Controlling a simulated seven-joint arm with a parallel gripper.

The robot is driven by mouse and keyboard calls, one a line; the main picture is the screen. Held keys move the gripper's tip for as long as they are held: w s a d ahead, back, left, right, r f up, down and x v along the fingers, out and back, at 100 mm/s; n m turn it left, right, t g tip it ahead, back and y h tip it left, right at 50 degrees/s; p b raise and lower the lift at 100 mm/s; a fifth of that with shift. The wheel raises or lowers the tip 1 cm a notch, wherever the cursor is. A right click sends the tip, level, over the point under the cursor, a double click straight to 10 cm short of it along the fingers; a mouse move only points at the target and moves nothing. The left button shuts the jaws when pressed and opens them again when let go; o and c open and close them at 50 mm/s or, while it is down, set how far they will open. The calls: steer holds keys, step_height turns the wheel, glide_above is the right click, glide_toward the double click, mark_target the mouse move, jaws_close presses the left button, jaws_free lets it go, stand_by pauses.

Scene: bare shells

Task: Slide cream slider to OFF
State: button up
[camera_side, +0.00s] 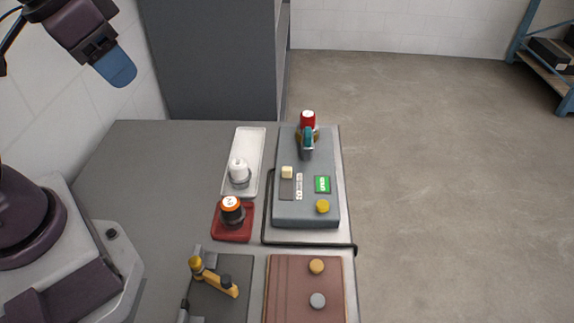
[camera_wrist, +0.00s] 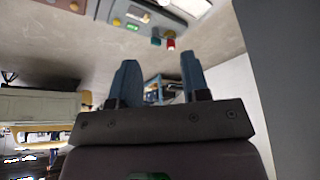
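The cream slider (camera_side: 287,172) is a small block on the grey control box (camera_side: 290,212) in the side view. It sits at the far end of a dark track, beside a white label strip (camera_side: 299,187) whose words are too small to read. My gripper shows in the wrist view (camera_wrist: 158,78) with its two blue fingers apart and nothing between them. In the side view it hangs at the upper left (camera_side: 118,72), high above the table and well away from the slider. The grey box also shows at the top of the wrist view, where I cannot clearly pick out the slider.
The box also bears a green display (camera_side: 322,184), a yellow knob (camera_side: 322,207), and a red-topped part (camera_side: 308,119) with a teal lever (camera_side: 308,138). Left of it are a white-knobbed tray (camera_side: 247,150) and an orange-ringed knob (camera_side: 231,205). Nearer are a yellow-handled lever (camera_side: 215,275) and a brown panel (camera_side: 290,300).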

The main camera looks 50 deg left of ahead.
steer(key=w+d+f+m+g, duration=0.35)
steer(key=w+f, duration=0.35)
steer(key=w, duration=0.4)
steer(key=m, duration=0.5)
glide_above(287, 168)
steer(key=shift+f, duration=5.2)
steer(key=shift+g, duration=0.45)
step_height(287, 168, down, 12)
jaws_close()
